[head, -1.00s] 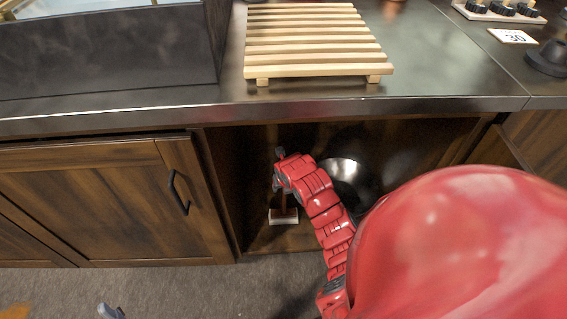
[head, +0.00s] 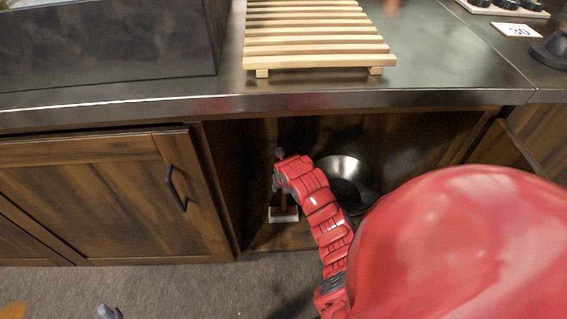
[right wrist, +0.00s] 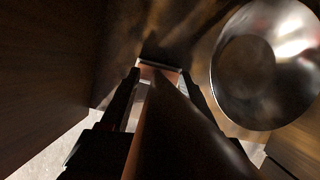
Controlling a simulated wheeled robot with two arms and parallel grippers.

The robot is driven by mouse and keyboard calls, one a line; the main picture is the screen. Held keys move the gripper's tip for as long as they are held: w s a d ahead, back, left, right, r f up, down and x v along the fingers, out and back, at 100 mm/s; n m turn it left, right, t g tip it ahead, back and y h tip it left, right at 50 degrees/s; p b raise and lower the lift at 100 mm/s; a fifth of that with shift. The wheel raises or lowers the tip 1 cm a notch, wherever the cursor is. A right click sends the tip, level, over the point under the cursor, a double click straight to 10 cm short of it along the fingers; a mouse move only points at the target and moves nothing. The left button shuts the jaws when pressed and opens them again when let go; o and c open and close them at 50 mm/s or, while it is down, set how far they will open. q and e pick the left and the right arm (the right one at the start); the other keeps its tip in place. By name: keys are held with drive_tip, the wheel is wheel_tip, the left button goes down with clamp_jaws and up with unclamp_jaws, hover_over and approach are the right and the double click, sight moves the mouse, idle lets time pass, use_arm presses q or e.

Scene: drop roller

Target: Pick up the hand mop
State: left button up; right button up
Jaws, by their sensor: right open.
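The hand mop (head: 284,214) stands in the open lower cabinet, its pale head on the cabinet floor and its brown handle partly hidden by my right arm. In the right wrist view, the brown handle (right wrist: 172,130) runs up between the two dark fingers of my right gripper (right wrist: 161,76). The fingers are apart, one on each side of the handle; I cannot tell whether either touches it. The mop head shows beyond the fingertips. A small grey-blue piece at the bottom left of the head view looks like my left gripper (head: 108,312); its opening is unclear.
A shiny metal bowl (head: 365,173) sits in the cabinet to the right of the mop, close to my right gripper. The cabinet's side wall (right wrist: 40,100) is on the left. The countertop (head: 320,101) overhangs above, with a wooden slatted rack (head: 315,35) on it.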

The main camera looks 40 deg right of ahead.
clamp_jaws()
idle(1.4)
